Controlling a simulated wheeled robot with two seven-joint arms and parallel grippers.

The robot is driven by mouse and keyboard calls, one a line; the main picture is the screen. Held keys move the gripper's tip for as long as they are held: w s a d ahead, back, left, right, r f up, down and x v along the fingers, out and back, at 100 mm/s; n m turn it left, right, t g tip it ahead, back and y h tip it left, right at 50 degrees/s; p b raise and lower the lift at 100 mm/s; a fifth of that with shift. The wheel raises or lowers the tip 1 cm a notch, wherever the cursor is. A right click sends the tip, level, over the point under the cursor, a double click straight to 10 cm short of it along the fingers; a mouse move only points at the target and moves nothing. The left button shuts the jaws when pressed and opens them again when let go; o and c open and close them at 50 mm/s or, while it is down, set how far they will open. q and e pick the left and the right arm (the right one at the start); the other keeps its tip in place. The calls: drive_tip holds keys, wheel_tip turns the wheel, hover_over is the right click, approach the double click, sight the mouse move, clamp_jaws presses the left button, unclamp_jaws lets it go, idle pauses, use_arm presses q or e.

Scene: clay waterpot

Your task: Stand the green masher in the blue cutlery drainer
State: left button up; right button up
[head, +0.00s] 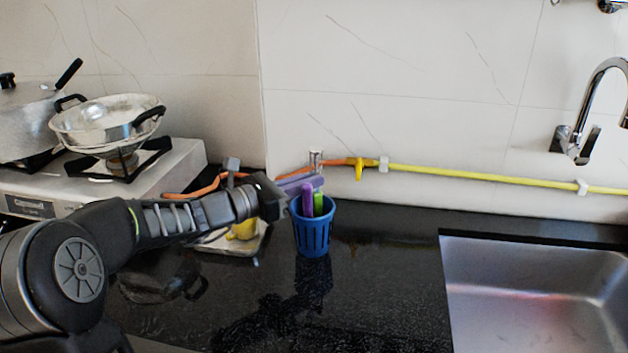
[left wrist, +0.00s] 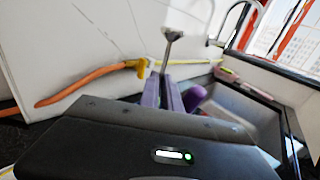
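The blue cutlery drainer (head: 313,238) stands upright on the black counter. My left gripper (head: 302,184) is over its top, its purple fingers close together around the green masher's shaft; the fingers also show in the left wrist view (left wrist: 163,92). The masher's metal head (head: 316,158) points up above the fingers and shows in the left wrist view (left wrist: 172,38). Its green handle (head: 318,203) hangs down into the drainer's mouth; its lower end is hidden. A purple handle (head: 307,200) stands beside it in the drainer. My right gripper is not in view.
A stove (head: 150,180) with a pan (head: 105,122) and a pot (head: 25,120) is at the left. A tray with a yellow thing (head: 243,230) lies behind my left arm. The sink (head: 535,300) is at the right. The counter between drainer and sink is clear.

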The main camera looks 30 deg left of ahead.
use_arm(q)
drive_tip(key=o, duration=0.5)
drive_tip(key=shift+s, duration=0.1)
drive_tip(key=v, duration=0.7)
drive_tip(key=shift+s+a, duration=0.2)
idle(1.0)
